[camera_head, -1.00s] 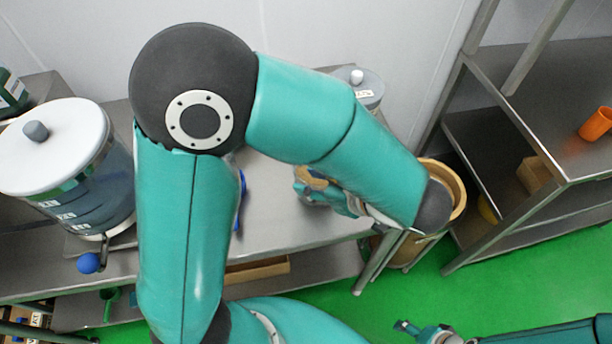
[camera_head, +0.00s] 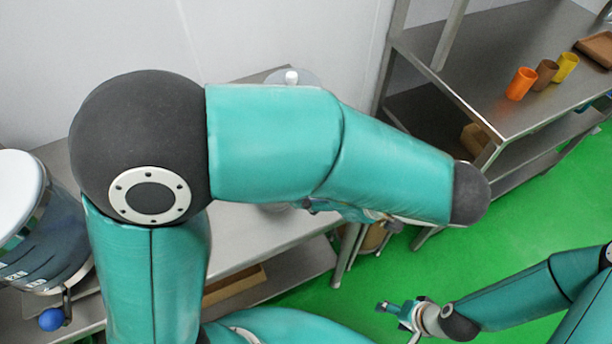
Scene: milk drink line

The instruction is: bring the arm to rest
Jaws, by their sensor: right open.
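My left arm (camera_head: 270,140) fills the middle of the head view, bent at a dark elbow and reaching right across the steel bench. Its forearm hides most of my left gripper (camera_head: 335,208); only small parts show below the forearm, and its jaws cannot be made out. My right gripper (camera_head: 398,315) is at the lower right, open and empty, above the green floor. My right arm (camera_head: 520,295) comes in from the right edge behind it.
A steel bench (camera_head: 255,238) runs under my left arm. A white-lidded dispenser (camera_head: 40,250) with a blue knob stands at the left. A steel shelf (camera_head: 470,80) at upper right bears orange (camera_head: 521,84), brown (camera_head: 545,74) and yellow (camera_head: 565,67) cups. Green floor (camera_head: 450,260) is clear between.

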